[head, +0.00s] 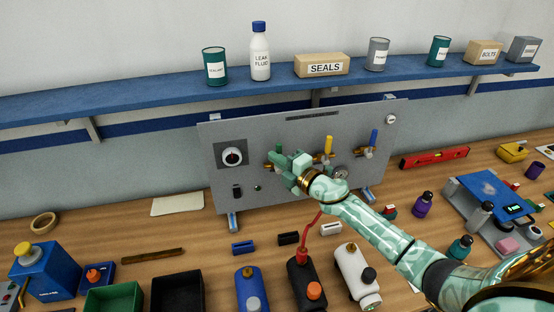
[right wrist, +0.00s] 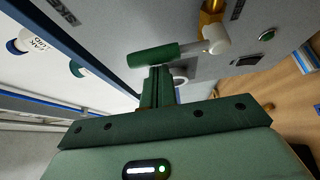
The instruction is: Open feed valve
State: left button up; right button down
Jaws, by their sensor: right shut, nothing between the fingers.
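A grey panel (head: 225,140) stands on the bench and carries valves with green, yellow and blue levers. The yellow lever (head: 328,145) and blue lever (head: 373,137) point up. The green lever (head: 278,151) is partly hidden by my right gripper (head: 284,164). In the right wrist view the green lever (right wrist: 150,56) runs left from a pale hub (right wrist: 215,40) on a brass fitting (right wrist: 211,12). My right gripper's fingers (right wrist: 158,84) are shut and empty, with their tips right at the lever; I cannot tell whether they touch. I cannot read which valve is the feed valve. My left gripper is not in view.
A blue shelf (head: 150,98) with containers runs above the panel. A gauge (head: 232,156) sits left of the green lever. Bottles, including a white one (head: 352,275), and bins, including a green one (head: 113,298), stand in front. A red level (head: 434,158) lies to the right.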

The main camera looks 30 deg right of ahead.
jog(key=shift+d+m+b, duration=0.2)
jog(key=shift+m+b, duration=0.1)
jog(key=shift+b, duration=0.2)
jog(key=shift+s+d+b, duration=0.1)
jog(key=shift+b, duration=0.2)
jog(key=s+d+f+m+t+h+b, duration=0.1)
jog(key=m+h+b, duration=0.4)
jog(key=m, duration=0.6)
jog(key=d+f+m+t+h+b, duration=0.4)
jog(key=d+m+t+h+b, duration=0.1)
jog(key=m, duration=0.5)
jog(key=shift+s+d+f+m+b, duration=0.35)
jog(key=shift+d+b, duration=0.2)
jog(key=shift+b, duration=0.4)
